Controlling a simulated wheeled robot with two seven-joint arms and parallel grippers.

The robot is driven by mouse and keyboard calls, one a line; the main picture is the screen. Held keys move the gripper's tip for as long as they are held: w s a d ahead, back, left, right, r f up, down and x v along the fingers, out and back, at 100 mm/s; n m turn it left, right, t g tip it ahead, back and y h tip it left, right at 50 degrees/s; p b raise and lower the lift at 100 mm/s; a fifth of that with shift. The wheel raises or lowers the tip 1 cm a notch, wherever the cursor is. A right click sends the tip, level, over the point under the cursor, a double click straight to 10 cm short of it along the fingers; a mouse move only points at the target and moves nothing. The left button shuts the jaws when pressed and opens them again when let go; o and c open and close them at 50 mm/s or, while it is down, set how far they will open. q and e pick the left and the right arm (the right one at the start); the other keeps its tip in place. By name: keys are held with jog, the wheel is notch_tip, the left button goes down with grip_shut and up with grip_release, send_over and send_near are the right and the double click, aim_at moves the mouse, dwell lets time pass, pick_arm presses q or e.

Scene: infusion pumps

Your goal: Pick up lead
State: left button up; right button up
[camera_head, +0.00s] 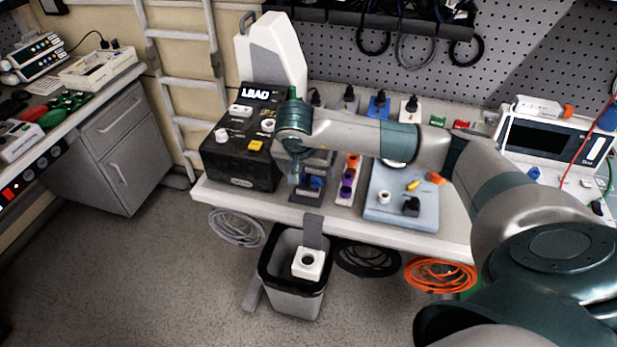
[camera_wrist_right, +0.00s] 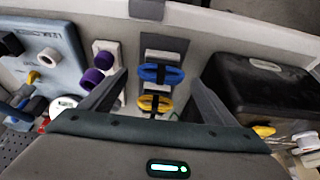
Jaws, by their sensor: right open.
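In the right wrist view the open jaws (camera_wrist_right: 160,88) stand either side of these connectors, with nothing held. In the head view one blue connector (camera_head: 316,183) shows, partly hidden by the gripper. I cannot tell which part is the lead. A black box (camera_head: 238,172) beside them has lettering like "LEAD". My left gripper is out of view.
Purple connectors (camera_head: 347,186) stand on a white strip right of the gripper. A light-blue board (camera_head: 400,214) with small parts lies further right. Below the bench edge are a bin (camera_head: 292,290), coiled grey cable (camera_head: 237,228) and coiled orange cable (camera_head: 440,274).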

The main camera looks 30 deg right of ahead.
jog(key=shift+x, duration=0.95)
jog(key=c, duration=1.2)
